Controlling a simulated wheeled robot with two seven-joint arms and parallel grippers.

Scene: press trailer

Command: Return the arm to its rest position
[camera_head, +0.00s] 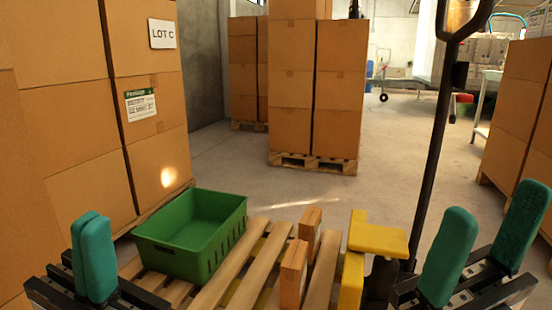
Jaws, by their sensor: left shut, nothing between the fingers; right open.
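My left gripper (92,258) is at the lower left, its two teal fingers upright and pressed together with nothing between them. It is just left of an empty green crate (191,258). My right gripper (484,241) is at the lower right, its teal fingers wide apart and empty. It is right of a yellow part (378,236) and a black upright pole (432,155). The rest of both arms is out of the picture.
The crate rests on a wooden pallet (258,258) with two wooden blocks (293,272). Cardboard stacks stand at left (75,125) and right (512,125). Another palletised stack (314,95) stands ahead. The concrete floor (395,130) between them is clear.

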